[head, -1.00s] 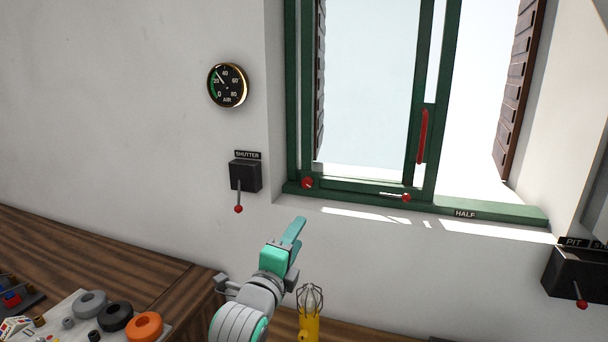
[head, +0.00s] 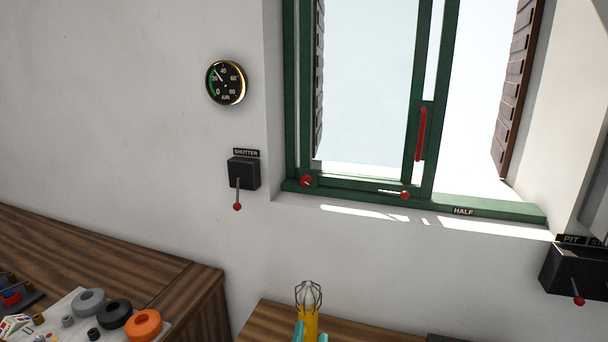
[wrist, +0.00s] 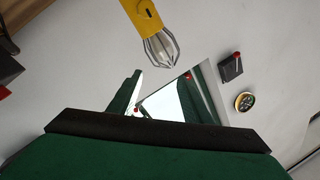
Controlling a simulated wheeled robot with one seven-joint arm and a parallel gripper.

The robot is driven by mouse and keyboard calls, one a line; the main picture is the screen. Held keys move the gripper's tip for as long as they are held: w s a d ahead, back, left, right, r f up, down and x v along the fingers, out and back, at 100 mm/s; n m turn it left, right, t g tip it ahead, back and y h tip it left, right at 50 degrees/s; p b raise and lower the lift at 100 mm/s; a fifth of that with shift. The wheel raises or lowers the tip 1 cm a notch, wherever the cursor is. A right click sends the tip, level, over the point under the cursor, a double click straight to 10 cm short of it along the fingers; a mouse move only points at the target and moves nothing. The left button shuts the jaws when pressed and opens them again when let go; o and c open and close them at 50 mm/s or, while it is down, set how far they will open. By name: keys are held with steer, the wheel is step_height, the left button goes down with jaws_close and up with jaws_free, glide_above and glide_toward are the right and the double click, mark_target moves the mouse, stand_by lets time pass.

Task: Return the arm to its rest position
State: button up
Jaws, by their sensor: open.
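My gripper (head: 298,333) shows only as a teal tip at the bottom edge of the head view, overlapping the lower part of a yellow caged lamp. It is open, and I see nothing held in it. The rest of my arm is below the picture. In the wrist view a dark green and black body fills the lower part. The yellow caged lamp (head: 308,318) stands at the bottom middle of the head view. In the wrist view the lamp (wrist: 146,14) hangs in from the top.
A wooden bench (head: 110,255) at left carries grey, black and orange rings (head: 145,325). The shutter lever box (head: 243,173) and air gauge (head: 226,83) are on the wall by the green window (head: 420,205). The pit lever box (head: 574,272) is at right. The wall below the window is clear.

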steer(key=s+f+n+g+y, duration=0.1)
steer(key=s+f+n, duration=0.2)
steer(key=s+f, duration=0.45)
steer(key=s+f+n+g+y, duration=0.15)
steer(key=s+f, duration=0.25)
steer(key=s, duration=0.7)
steer(key=s+f+n+g, duration=0.1)
steer(key=s+f+n, duration=0.35)
steer(key=s, duration=0.55)
steer(key=s+a, duration=0.1)
steer(key=s, duration=1)
steer(key=shift+a, duration=0.3)
steer(key=shift+h, duration=0.25)
steer(key=c, duration=0.4)
steer(key=shift+o, duration=0.2)
steer(key=shift+w, duration=0.15)
